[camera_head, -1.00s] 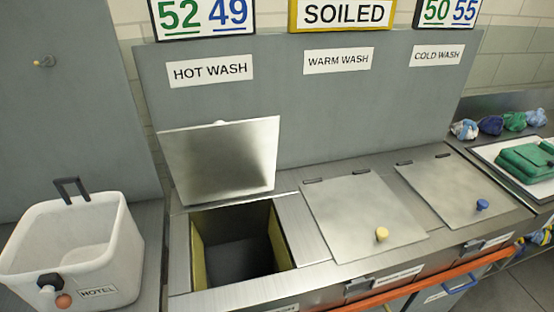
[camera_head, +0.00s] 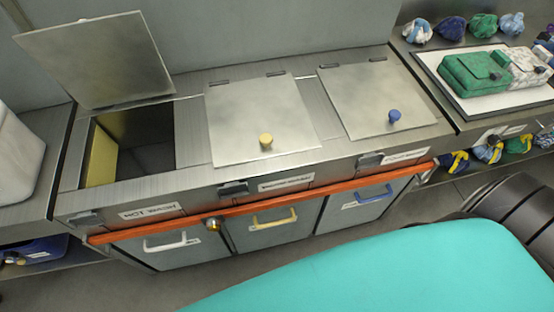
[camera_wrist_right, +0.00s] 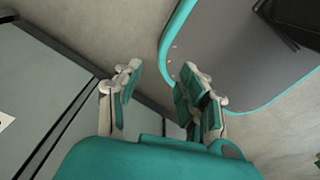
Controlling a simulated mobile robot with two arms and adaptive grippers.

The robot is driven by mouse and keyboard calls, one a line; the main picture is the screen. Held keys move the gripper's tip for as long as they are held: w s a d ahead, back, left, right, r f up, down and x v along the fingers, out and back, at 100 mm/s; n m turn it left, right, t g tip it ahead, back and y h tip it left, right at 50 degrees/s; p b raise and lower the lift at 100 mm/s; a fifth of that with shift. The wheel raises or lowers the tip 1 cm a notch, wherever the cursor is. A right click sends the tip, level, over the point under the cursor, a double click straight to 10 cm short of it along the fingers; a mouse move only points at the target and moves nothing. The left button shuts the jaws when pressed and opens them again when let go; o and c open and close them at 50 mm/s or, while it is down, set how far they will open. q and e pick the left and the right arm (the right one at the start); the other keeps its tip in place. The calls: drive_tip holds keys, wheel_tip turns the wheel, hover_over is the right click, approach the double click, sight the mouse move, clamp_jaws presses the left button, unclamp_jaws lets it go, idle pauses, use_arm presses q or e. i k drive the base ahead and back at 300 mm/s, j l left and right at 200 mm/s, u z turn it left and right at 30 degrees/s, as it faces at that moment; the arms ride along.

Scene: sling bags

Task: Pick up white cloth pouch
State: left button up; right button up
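A pale, whitish mottled pouch (camera_head: 527,66) lies at the far right in the head view, on a white tray or board (camera_head: 440,68). It sits right beside a green pouch (camera_head: 480,75). The pouch is near the frame edge and does not show in the right wrist view. My right gripper (camera_wrist_right: 160,98) shows in the wrist view with its two fingers apart and nothing between them; grey floor lies beyond. It is not visible in the head view, so its distance from the pouch cannot be told. My left gripper is not in view.
An open hot wash bin (camera_head: 150,150) has its lid (camera_head: 98,60) raised; two shut lids (camera_head: 262,115) (camera_head: 378,98) are beside it. An orange rail (camera_head: 270,207) runs along the front. Several small bundles (camera_head: 483,26) lie behind the tray. A teal part of mine fills the lower right.

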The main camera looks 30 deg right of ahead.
sight(521, 78)
drive_tip(key=k+l+u, duration=0.1)
drive_tip(key=l, duration=0.35)
drive_tip(key=k+l+u, duration=0.1)
drive_tip(key=l, duration=0.3)
drive_tip(key=k+l+u, duration=0.1)
drive_tip(key=l, duration=0.35)
drive_tip(key=k+l+u, duration=0.1)
drive_tip(key=k+l, duration=0.15)
drive_tip(key=l, duration=0.15)
drive_tip(key=k+l+u, duration=0.1)
drive_tip(key=l, duration=0.25)
drive_tip(key=k+l+u, duration=0.1)
drive_tip(key=k+l, duration=0.15)
drive_tip(key=l, duration=0.15)
drive_tip(key=z, duration=2.15)
drive_tip(key=l, duration=0.1)
